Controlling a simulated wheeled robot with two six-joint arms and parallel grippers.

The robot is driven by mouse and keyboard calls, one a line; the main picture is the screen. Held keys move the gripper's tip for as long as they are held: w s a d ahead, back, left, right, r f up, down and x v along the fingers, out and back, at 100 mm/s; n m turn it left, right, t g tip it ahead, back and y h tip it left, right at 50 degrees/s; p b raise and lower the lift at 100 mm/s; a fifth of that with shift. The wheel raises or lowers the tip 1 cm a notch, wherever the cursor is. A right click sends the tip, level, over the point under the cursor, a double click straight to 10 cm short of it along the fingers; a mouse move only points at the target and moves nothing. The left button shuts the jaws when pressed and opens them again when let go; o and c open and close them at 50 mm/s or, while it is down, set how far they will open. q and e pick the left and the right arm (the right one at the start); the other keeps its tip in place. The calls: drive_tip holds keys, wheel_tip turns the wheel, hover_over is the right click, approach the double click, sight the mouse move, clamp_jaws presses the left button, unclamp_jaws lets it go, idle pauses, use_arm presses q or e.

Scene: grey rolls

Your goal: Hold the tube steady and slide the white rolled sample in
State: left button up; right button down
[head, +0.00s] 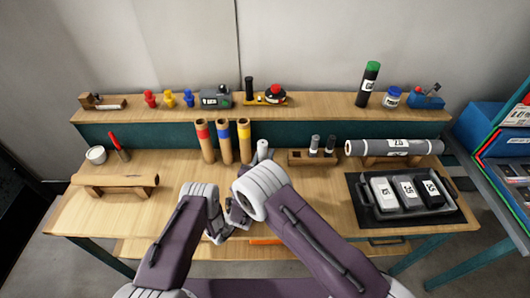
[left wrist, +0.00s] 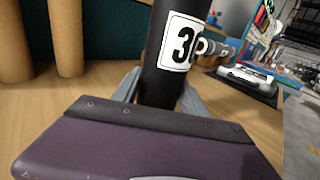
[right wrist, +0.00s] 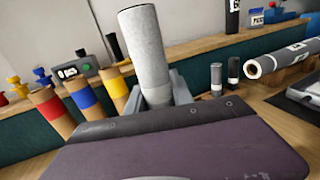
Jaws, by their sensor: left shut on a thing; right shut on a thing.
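The black tube (left wrist: 160,72) stands nearly upright between the fingers of my left gripper (left wrist: 160,100) and bears a white label with a partly cut-off number starting with 3. My right gripper (right wrist: 158,98) is shut on the whitish-grey rolled sample (right wrist: 147,50), which leans slightly. The sample's top also shows in the head view (head: 263,149), above my right arm.
Three cardboard tubes with red, blue and yellow bands (head: 225,143) stand behind my grippers. A brown roll (head: 115,180) lies at left.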

drive_tip(key=shift+f, duration=0.55)
drive_tip(key=c, duration=1)
unclamp_jaws()
drive_tip(key=shift+c, duration=0.2)
drive_tip(key=v, duration=1.2)
use_arm(q)
drive_tip(key=o, duration=1.5)
drive_tip(key=shift+o, duration=0.2)
